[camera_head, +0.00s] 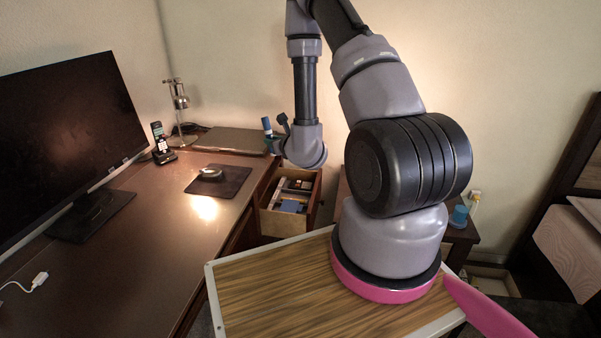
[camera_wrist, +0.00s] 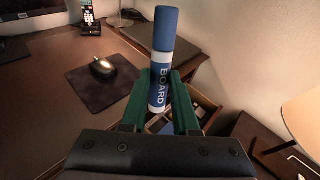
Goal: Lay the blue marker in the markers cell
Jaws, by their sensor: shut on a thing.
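The blue marker (camera_wrist: 160,58), with a blue cap and a white and blue barrel reading "BOARD", stands nearly upright between the green fingers of my gripper (camera_wrist: 161,92) in the wrist view. The gripper is shut on its barrel. In the head view the marker (camera_head: 266,123) shows small above my gripper (camera_head: 273,143), over the back right part of the desk and above the open drawer. The open drawer (camera_head: 268,222) holds dividers and several small items. Which compartment is the markers cell cannot be told. In the wrist view the drawer (camera_wrist: 207,104) is mostly hidden by my gripper.
A nightstand with a blue cup (camera_head: 459,215) stands right.

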